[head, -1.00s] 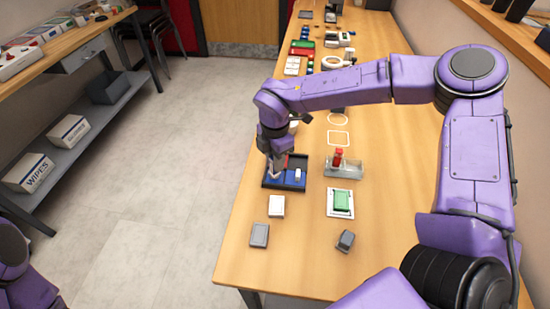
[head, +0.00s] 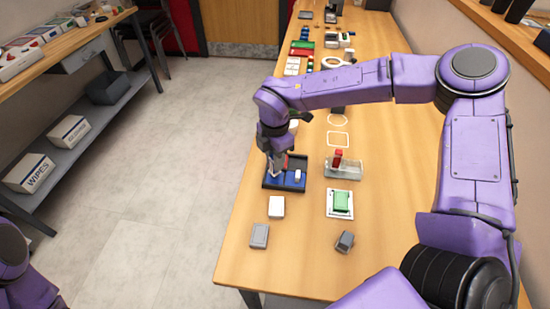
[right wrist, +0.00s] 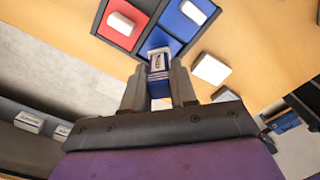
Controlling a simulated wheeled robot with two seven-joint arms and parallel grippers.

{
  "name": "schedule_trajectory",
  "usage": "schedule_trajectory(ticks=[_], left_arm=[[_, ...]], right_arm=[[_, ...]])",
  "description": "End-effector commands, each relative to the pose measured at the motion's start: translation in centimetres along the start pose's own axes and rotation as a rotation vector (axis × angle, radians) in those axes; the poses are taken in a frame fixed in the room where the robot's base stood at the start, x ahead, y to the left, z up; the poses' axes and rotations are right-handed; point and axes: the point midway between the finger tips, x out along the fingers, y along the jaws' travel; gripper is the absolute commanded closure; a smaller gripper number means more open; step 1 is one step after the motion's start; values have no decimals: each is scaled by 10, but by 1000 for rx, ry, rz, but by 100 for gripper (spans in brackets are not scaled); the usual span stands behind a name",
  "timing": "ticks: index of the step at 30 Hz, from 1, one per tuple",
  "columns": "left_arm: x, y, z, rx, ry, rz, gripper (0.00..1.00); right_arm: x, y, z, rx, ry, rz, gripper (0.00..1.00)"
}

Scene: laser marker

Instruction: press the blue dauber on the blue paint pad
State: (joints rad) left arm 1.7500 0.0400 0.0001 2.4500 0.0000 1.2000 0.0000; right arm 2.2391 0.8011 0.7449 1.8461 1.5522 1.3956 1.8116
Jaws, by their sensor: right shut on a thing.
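A dark tray (head: 284,187) with red and blue compartments lies near the table's left edge. My right gripper (head: 274,174) is over its left part. In the right wrist view, the gripper (right wrist: 158,78) is shut on a blue dauber (right wrist: 158,63) with a white, labelled end. The dauber's far end is over or at a blue paint pad (right wrist: 158,40) in the tray; I cannot tell whether they touch. A second blue compartment (right wrist: 178,25) holds a white-topped block (right wrist: 194,12), and a red one (right wrist: 108,35) holds another. My left gripper is not in view.
A white block (head: 276,206) and a grey block (head: 259,236) lie in front of the tray. A clear holder with a red item (head: 338,158), a green pad (head: 341,202) and a small grey object (head: 345,241) lie to its right. The front table area is mostly clear.

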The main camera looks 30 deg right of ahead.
Motion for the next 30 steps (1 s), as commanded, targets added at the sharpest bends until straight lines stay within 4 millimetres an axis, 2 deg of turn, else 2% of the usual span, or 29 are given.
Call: schedule_trajectory(ticks=[1,16,30], left_arm=[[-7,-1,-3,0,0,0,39],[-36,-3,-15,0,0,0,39],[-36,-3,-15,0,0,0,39]], right_arm=[[-10,0,0,0,1,1,100],[-57,0,0,0,1,2,100],[-58,0,0,0,0,1,100]])
